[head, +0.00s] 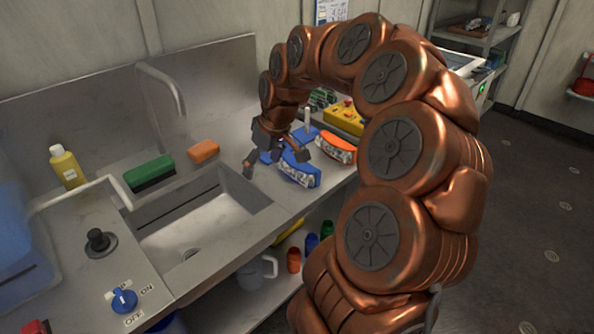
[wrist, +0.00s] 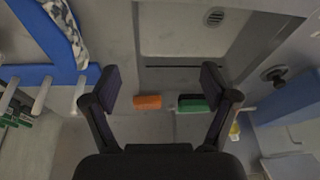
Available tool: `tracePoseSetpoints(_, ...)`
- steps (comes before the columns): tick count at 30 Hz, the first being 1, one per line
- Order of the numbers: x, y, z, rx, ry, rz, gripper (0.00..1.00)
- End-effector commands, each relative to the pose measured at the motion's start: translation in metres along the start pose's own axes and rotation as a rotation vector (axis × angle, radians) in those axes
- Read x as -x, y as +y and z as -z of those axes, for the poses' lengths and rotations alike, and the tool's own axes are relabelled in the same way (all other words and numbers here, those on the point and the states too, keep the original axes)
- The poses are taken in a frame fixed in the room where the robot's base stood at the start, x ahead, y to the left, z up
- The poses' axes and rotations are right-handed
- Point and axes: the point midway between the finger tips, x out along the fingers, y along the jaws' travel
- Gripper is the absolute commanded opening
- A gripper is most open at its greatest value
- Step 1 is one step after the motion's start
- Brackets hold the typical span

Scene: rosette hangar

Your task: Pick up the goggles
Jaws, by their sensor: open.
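A blue curved piece with a grey-white patterned band, which looks like goggles (head: 299,173), lies on the steel counter right of the sink. A similar orange piece with a patterned band (head: 336,148) lies behind it to the right; I cannot tell for sure which is meant. My gripper (head: 276,165) is open above the counter, just left of the blue piece. In the wrist view my gripper (wrist: 160,84) is empty between its fingers, and the blue piece with its patterned band (wrist: 66,22) shows at the upper left, outside the fingers.
The sink (head: 200,220) is left of my gripper, with a green brush or sponge (head: 150,173) and an orange block (head: 203,151) behind it. A blue rack with pale pegs (wrist: 38,72) stands close by. A yellow bottle (head: 66,167) stands far left.

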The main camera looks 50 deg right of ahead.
Motion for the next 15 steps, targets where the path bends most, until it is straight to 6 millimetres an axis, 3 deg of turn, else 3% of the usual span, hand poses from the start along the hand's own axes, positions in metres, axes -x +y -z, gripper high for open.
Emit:
tracePoseSetpoints(1,-0.004,0.031,0.001,-0.028,0.021,-0.015,0.85)
tracePoseSetpoints(6,-0.011,0.111,-0.011,-0.086,0.067,-0.068,0.85)
tracePoseSetpoints(10,-0.013,0.143,-0.021,-0.11,0.079,-0.094,0.85)
tracePoseSetpoints(15,-0.022,0.156,-0.025,-0.118,0.081,-0.103,0.85)
